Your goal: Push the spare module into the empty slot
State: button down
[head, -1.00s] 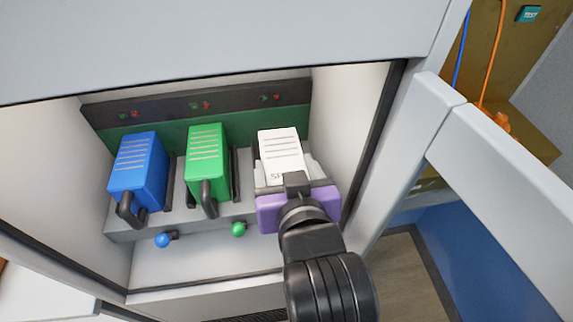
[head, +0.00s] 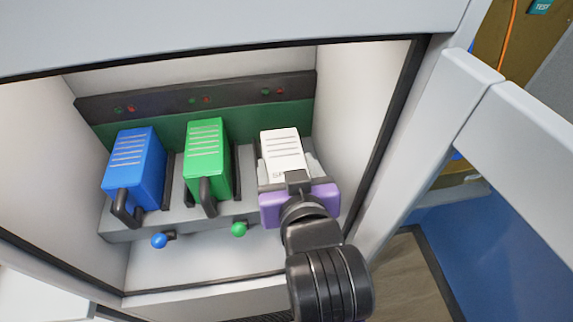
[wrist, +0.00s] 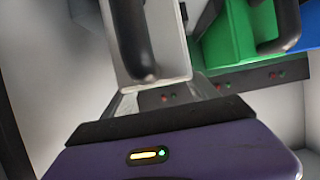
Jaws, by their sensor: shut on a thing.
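The spare module (head: 283,155) is a white box with dark slits and partly hidden lettering on top. It stands at the right end of the grey shelf, in line with the blue module (head: 137,163) and the green module (head: 206,160). My gripper (head: 288,172), with a purple body, is shut on the white module from the front, its grey fingers along the module's sides. The wrist view shows the module's black handle (wrist: 136,45) close up, in front of my purple gripper body. My gripper and wrist hide the slot's front, and I cannot tell how deep the module sits.
A dark panel (head: 225,91) with small red and green lights runs behind the modules. A blue knob (head: 159,240) and a green knob (head: 238,229) stick out below the shelf. The cabinet's right wall (head: 355,110) is close to my gripper, and an open door (head: 520,140) stands outside.

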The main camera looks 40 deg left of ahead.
jog(key=shift+r, duration=0.1)
jog(key=shift+c, duration=0.8)
grip_release()
jog(key=shift+d, duration=0.1)
jog(key=shift+b+v, duration=0.35)
jog(key=shift+v, duration=3.5)
